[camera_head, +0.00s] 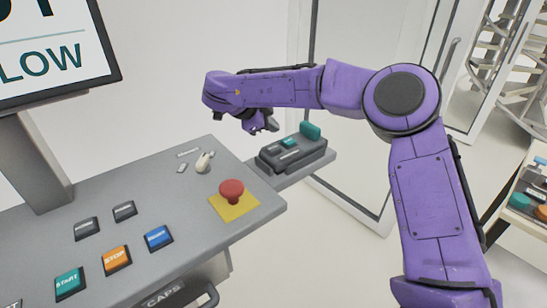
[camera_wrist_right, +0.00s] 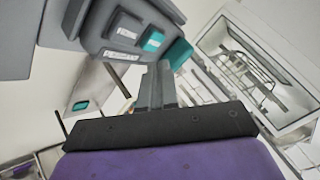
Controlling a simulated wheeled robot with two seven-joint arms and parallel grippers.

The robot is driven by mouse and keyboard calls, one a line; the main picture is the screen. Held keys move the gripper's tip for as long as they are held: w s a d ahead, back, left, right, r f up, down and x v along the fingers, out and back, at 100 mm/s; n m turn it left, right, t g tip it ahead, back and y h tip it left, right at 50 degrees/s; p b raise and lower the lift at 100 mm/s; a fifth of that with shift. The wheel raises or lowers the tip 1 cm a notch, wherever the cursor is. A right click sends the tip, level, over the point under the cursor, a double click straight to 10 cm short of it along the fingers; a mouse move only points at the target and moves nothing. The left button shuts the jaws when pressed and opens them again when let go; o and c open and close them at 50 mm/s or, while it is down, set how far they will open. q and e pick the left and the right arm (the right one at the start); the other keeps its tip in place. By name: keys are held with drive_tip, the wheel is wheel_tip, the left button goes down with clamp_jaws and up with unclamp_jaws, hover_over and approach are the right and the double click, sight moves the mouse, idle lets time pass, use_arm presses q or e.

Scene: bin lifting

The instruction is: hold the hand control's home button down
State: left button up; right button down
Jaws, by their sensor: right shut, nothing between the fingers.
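The hand control (camera_head: 318,154) is a dark grey box on a small shelf at the right end of the console. It carries a dark key with a light label (camera_head: 288,154) and a small teal key (camera_head: 288,142); a larger teal piece (camera_head: 310,130) stands at its far end. In the right wrist view the hand control (camera_wrist_right: 98,36) is at the top, with the small teal key (camera_wrist_right: 153,41). No label on it is readable, so I cannot tell which is home. My right gripper (camera_head: 268,126) is shut and empty, left of and above the box; contact cannot be told. My left gripper is out of view.
The grey console (camera_head: 150,200) has a red mushroom button (camera_head: 232,190) on a yellow plate, plus teal, orange (camera_head: 116,259) and blue (camera_head: 158,237) buttons. A monitor (camera_head: 55,50) stands at the left. A glass door is behind my arm. A cart (camera_head: 515,200) is at the right.

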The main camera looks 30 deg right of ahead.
sight(271, 149)
drive_tip(key=shift+s+f, duration=0.15)
drive_tip(key=shift+f, duration=0.7)
drive_tip(key=shift+w+f+b, duration=0.15)
drive_tip(key=shift+w+f, duration=0.05)
drive_tip(key=shift+f, duration=0.3)
drive_tip(key=shift+w+f+b, duration=0.15)
drive_tip(key=shift+f, duration=0.35)
drive_tip(key=shift+s+r, duration=0.2)
drive_tip(key=shift+w+f, duration=0.1)
drive_tip(key=shift+f, duration=0.1)
drive_tip(key=shift+f, duration=0.3)
